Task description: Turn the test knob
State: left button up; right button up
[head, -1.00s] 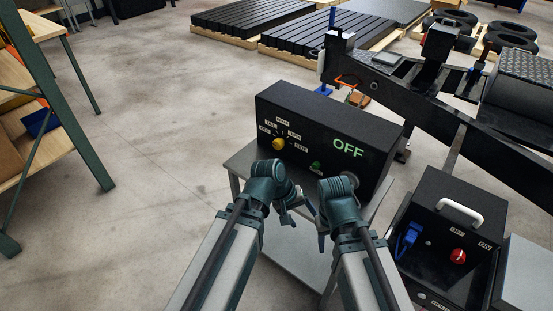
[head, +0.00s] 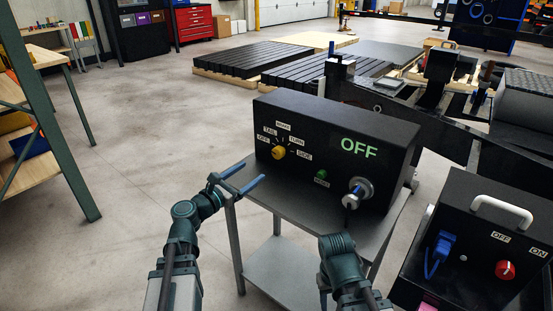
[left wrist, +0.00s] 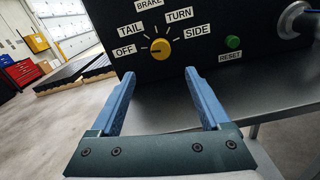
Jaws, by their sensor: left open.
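The yellow test knob (head: 278,153) is on the front of a black test box (head: 315,165), ringed by labels OFF, TAIL, BRAKE, TURN and SIDE. It also shows in the left wrist view (left wrist: 160,47), where its mark seems to point left toward OFF. The box's display (head: 359,148) reads OFF in green. My left gripper (head: 249,172) is open and empty, just left of and below the knob, not touching it. In the left wrist view its blue fingers (left wrist: 159,74) point up at the box, with the knob above and between the tips. My right gripper is mostly hidden below its wrist.
A green reset button (head: 321,175) and a metal socket (head: 358,193) sit right of the knob. The box stands on a grey metal cart (head: 262,199). A black battery box with a red switch (head: 505,270) is at the right.

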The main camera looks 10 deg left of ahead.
aim_at(276, 155)
pick_arm(q)
jog(key=x, duration=1.3)
jog(key=shift+w+d, duration=0.25)
jog(key=shift+d, duration=0.05)
grip_shut()
